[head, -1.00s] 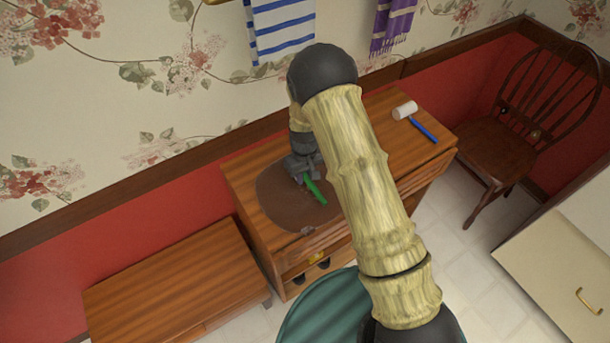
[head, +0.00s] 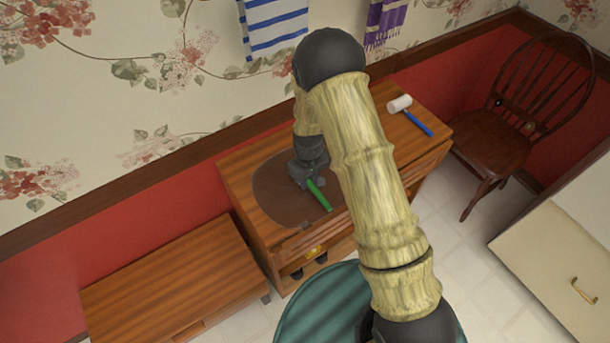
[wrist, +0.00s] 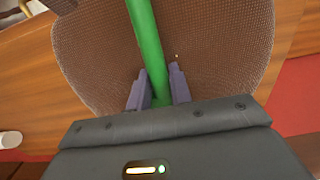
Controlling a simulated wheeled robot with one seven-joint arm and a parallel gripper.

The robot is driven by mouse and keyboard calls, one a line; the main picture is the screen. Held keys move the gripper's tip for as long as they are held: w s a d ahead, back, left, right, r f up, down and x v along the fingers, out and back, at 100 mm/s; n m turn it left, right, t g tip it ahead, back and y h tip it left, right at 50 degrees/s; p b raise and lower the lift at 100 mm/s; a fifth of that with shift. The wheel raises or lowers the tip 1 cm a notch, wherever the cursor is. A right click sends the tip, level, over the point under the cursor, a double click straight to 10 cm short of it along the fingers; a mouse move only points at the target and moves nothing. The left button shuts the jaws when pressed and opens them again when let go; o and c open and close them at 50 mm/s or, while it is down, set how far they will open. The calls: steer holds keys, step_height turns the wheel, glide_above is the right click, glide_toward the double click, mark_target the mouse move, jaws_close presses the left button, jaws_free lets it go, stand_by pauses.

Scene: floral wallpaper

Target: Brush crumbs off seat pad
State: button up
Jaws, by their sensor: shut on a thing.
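The brown seat pad (head: 272,195) lies on top of a wooden cabinet. In the wrist view its woven surface (wrist: 95,50) fills the middle. My gripper (head: 309,178) is low over the pad's right part. Its two purple fingers (wrist: 158,88) are shut on the green handle (wrist: 146,35) of a tool, likely the brush. The handle (head: 319,195) slants toward the pad's front right in the head view. I cannot make out the bristles. A tiny pale speck (wrist: 177,56), perhaps a crumb, shows on the pad right of the handle. My arm hides part of the cabinet top.
A white-headed tool with a blue handle (head: 417,123) lies at the cabinet's back right. A lower wooden bench (head: 175,285) stands at left, a dark wooden chair (head: 492,145) at right. Striped (head: 272,28) and purple (head: 385,22) towels hang on the wall behind.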

mark_target(324, 198)
steer(key=shift+s+d, duration=0.55)
steer(key=shift+s, duration=0.3)
steer(key=shift+s+d, duration=0.55)
steer(key=shift+s, duration=0.25)
steer(key=shift+f, duration=0.1)
steer(key=shift+s+d, duration=0.15)
steer(key=shift+s, duration=0.05)
steer(key=shift+s+d+b, duration=0.15)
steer(key=shift+s+d, duration=0.35)
steer(key=shift+s, duration=0.2)
steer(key=shift+s+d+b, duration=0.15)
steer(key=shift+s+d, duration=0.3)
steer(key=shift+s, duration=0.25)
steer(key=shift+r, duration=0.2)
steer(key=shift+r+p, duration=2.35)
steer(key=shift+r, duration=0.6)
